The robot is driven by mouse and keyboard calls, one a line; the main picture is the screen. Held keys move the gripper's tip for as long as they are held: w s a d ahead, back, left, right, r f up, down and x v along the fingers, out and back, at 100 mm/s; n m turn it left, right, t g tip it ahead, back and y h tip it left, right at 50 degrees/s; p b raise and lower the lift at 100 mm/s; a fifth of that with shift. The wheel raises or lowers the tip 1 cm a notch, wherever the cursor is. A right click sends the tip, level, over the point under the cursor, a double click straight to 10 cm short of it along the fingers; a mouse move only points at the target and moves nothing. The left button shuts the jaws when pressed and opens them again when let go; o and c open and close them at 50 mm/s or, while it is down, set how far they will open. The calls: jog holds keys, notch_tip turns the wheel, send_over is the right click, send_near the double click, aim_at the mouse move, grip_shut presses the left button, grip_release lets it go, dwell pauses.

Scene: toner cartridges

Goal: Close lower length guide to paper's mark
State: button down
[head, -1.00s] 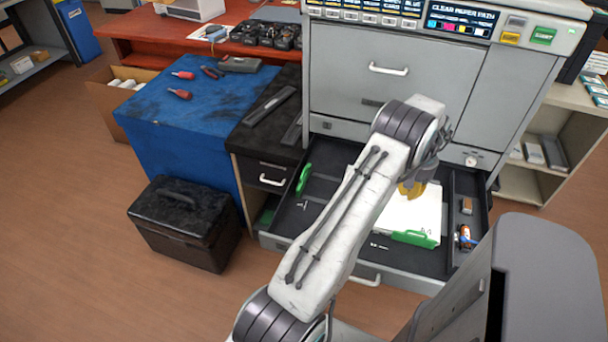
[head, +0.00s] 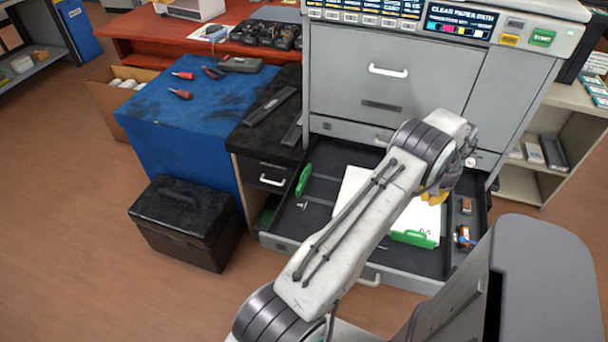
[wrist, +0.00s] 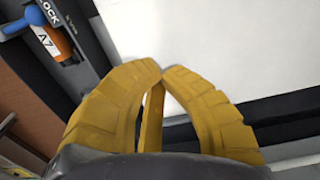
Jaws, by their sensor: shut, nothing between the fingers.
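The open drawer (head: 325,210) of the grey machine holds a white paper stack (head: 352,183). One green guide (head: 304,180) stands at the drawer's left, apart from the paper. Another green guide (head: 414,239) stands at the paper's front edge. I cannot tell from a label which is the length guide. My gripper (head: 434,198) is over the paper's right part, with my arm crossing above the stack and hiding some of it. In the wrist view the yellow fingers (wrist: 162,76) are shut, tips together and empty, near the edge of the paper (wrist: 230,45).
A blue-and-orange lock lever (head: 463,236) sits in the drawer's right compartment; it also shows in the wrist view (wrist: 45,35). A small brown piece (head: 466,206) lies behind it. A black case (head: 185,222) stands on the floor at left. The drawer's left floor is mostly clear.

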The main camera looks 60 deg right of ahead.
jog(key=shift+s+d+p, duration=0.25)
jog(key=shift+s+p, duration=0.1)
jog(key=shift+s, duration=1.7)
jog(key=shift+s+d+p, duration=0.2)
jog(key=shift+s+p, duration=0.15)
jog(key=shift+s, duration=1.65)
jog(key=shift+s, duration=0.1)
